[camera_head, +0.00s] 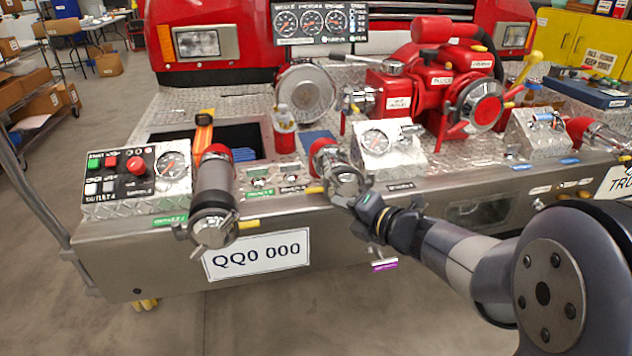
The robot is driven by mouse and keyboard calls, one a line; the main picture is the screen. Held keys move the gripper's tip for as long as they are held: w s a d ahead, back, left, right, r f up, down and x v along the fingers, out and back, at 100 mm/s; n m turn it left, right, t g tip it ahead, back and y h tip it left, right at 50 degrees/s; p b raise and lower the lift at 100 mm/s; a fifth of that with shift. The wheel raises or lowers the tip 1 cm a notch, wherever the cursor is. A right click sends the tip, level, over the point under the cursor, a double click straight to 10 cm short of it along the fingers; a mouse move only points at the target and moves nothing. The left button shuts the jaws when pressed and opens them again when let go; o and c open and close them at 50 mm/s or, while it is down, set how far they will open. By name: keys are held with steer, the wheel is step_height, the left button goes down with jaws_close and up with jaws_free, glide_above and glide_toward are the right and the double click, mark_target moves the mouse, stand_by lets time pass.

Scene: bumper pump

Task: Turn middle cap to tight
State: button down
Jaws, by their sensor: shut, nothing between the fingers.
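The middle cap (343,181) is a silver, lugged cap on the front end of a short red outlet pipe (322,155) at the middle of the bumper. My gripper (359,204) is at the lower right of this cap, very close to it. My gripper is shut and holds nothing; whether its fingertips touch the cap or a lug I cannot tell. My gripper hides part of the cap's lower right side. How tight the cap sits does not show.
A larger capped grey pipe (214,200) stands to the left, above the number plate (257,254). A gauge box (388,148) is just right of the middle cap, with the red pump (437,90) behind. Open floor lies in front of the bumper.

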mark_target(345, 188)
steer(key=w+a, duration=0.3)
steer(key=w, duration=0.5)
steer(key=shift+w+a+f, duration=0.3)
steer(key=shift+w+f, duration=0.05)
